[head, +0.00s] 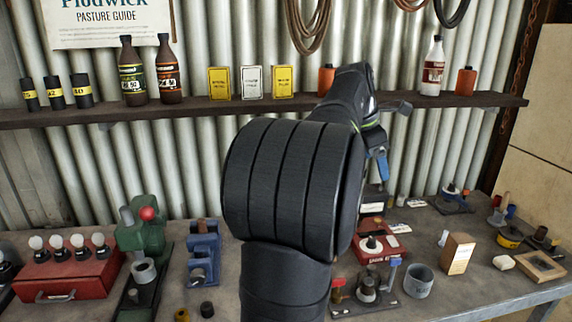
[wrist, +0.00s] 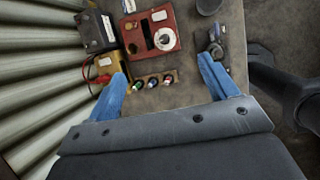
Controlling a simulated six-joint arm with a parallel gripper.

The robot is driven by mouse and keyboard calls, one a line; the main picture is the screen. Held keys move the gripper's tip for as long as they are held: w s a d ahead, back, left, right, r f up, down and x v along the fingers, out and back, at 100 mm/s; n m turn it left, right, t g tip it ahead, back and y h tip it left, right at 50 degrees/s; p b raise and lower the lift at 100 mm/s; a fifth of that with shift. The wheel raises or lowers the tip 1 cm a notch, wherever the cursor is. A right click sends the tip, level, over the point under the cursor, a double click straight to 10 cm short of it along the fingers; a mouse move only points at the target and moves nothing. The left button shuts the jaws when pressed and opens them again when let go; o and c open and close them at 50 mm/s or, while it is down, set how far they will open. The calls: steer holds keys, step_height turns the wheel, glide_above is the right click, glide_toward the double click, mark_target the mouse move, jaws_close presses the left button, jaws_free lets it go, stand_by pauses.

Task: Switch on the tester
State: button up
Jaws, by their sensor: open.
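The tester seems to be the red box (head: 376,258) with a lettered front on the bench, right of centre in the head view. It also shows in the wrist view (wrist: 171,17), with a pale round part, a white label and small dark parts on top. Its switch is too small to make out, and I cannot tell whether it is on. My gripper (head: 379,167) is above the bench behind the tester in the head view, its blue fingers pointing down. In the wrist view my gripper (wrist: 163,68) is open and empty, apart from the tester.
A small rack (wrist: 151,84) of coloured pieces lies between my fingers in the wrist view. A black battery-like box (wrist: 97,32) and a yellow box (wrist: 108,66) stand beside the tester. A grey cup (head: 418,281) and a wooden block (head: 458,254) are to its right. A shelf (head: 200,108) crosses behind.

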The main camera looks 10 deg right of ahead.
steer(key=c, duration=0.7)
steer(key=shift+d+f, duration=0.1)
steer(key=shift+f, duration=0.3)
steer(key=c, duration=0.4)
steer(key=f, duration=0.1)
steer(key=f+y, duration=0.1)
steer(key=f+m, duration=0.1)
steer(key=shift+d+f+t+y, duration=0.15)
steer(key=shift+d+t+y, duration=0.15)
steer(key=shift+d, duration=0.1)
jaws_close()
steer(key=s+d+f+m+t+y, duration=0.3)
steer(key=d+f+m+t, duration=0.5)
steer(key=d+f+m, duration=0.4)
steer(key=shift+s+f+m+t, duration=0.3)
steer(key=shift+s+f+m, duration=0.7)
steer(key=shift+m, duration=1.3)
steer(key=shift+w+d+f, duration=0.1)
steer(key=shift+w, duration=0.05)
